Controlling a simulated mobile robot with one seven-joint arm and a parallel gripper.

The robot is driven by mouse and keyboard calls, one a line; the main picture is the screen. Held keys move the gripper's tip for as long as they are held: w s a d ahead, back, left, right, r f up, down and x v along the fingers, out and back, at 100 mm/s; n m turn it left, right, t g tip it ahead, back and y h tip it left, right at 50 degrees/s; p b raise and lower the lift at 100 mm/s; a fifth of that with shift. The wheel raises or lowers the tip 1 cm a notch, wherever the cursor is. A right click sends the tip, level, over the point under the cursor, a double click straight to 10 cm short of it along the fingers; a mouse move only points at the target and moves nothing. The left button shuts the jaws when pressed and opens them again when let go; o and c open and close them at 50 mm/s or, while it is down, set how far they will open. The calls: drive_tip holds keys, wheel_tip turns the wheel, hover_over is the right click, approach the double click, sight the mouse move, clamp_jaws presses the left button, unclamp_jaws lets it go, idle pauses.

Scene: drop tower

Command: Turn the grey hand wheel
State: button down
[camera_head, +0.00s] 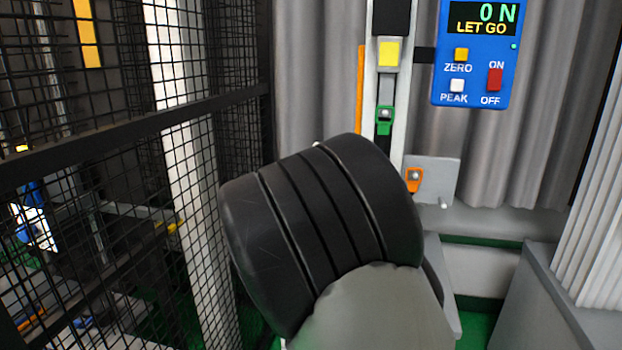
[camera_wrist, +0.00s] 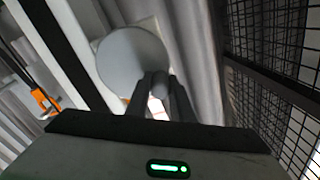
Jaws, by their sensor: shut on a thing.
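The grey hand wheel (camera_wrist: 128,58) shows in the wrist view as a round, light grey disc at the upper middle, in front of a pale plate. My gripper (camera_wrist: 160,97) is at the wheel's lower right edge. Its two dark fingers are shut on a small grey knob or handle (camera_wrist: 160,82) that seems to belong to the wheel. The fingers hide part of the knob and of the rim. In the head view my own black and grey arm hides both the wheel and the gripper.
A blue panel (camera_head: 473,85) reads "0 N" and "LET GO". A pale upright rail (camera_head: 397,110) carries a green block (camera_head: 384,120); an orange catch (camera_head: 414,179) sits on a grey plate. A black mesh fence (camera_head: 100,150) stands close on the left, a grey curtain (camera_head: 310,90) behind.

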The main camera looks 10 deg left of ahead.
drive_tip(key=shift+d+r+m, duration=0.4)
drive_tip(key=shift+d+m, duration=0.25)
drive_tip(key=shift+m, duration=1)
drive_tip(key=shift+d+r+m, duration=0.35)
drive_tip(key=shift+d+m, duration=0.25)
drive_tip(key=shift+m, duration=1.1)
drive_tip(key=shift+d+r+m, duration=0.4)
drive_tip(key=shift+d+m, duration=0.25)
drive_tip(key=shift+m, duration=1)
drive_tip(key=shift+d, duration=0.1)
drive_tip(key=c, duration=1.6)
unclamp_jaws()
drive_tip(key=shift+o, duration=0.2)
drive_tip(key=shift+f, duration=0.15)
